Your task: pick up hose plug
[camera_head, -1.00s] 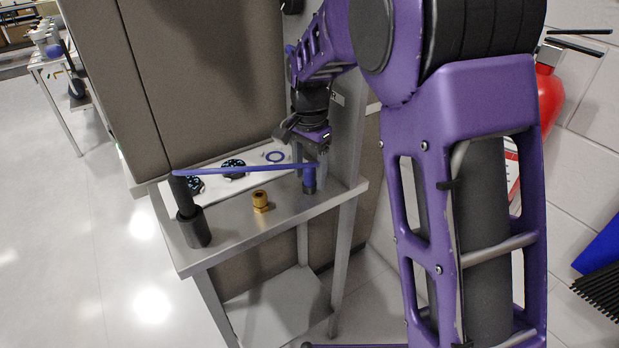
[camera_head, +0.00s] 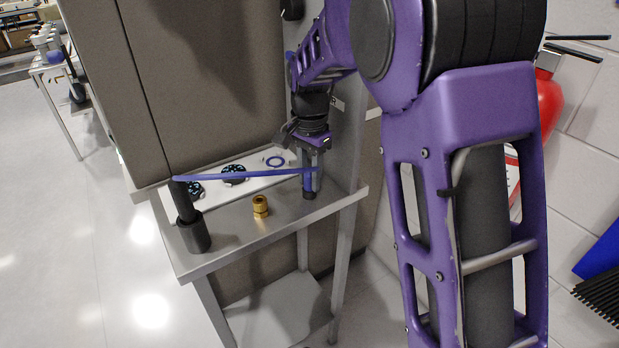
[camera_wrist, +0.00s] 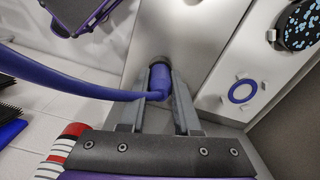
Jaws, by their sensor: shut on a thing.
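The hose plug (camera_wrist: 159,80) is a blue cylinder with a dark end, joined to a blue hose (camera_wrist: 75,88). In the wrist view it sits between the two fingers of my gripper (camera_wrist: 160,97), which are shut on it. In the head view the plug (camera_head: 308,185) stands upright at the right end of the metal table (camera_head: 281,222), with my gripper (camera_head: 310,168) around it from above. The hose (camera_head: 240,173) runs left from it to a dark upright post (camera_head: 190,215). The fingers partly hide the plug.
A brass fitting (camera_head: 261,206) stands on the table between post and plug. Behind it a white panel carries dark speckled discs (camera_head: 234,175) and a blue ring (camera_head: 275,161). A grey partition (camera_head: 205,80) rises behind the table. Open floor lies to the left.

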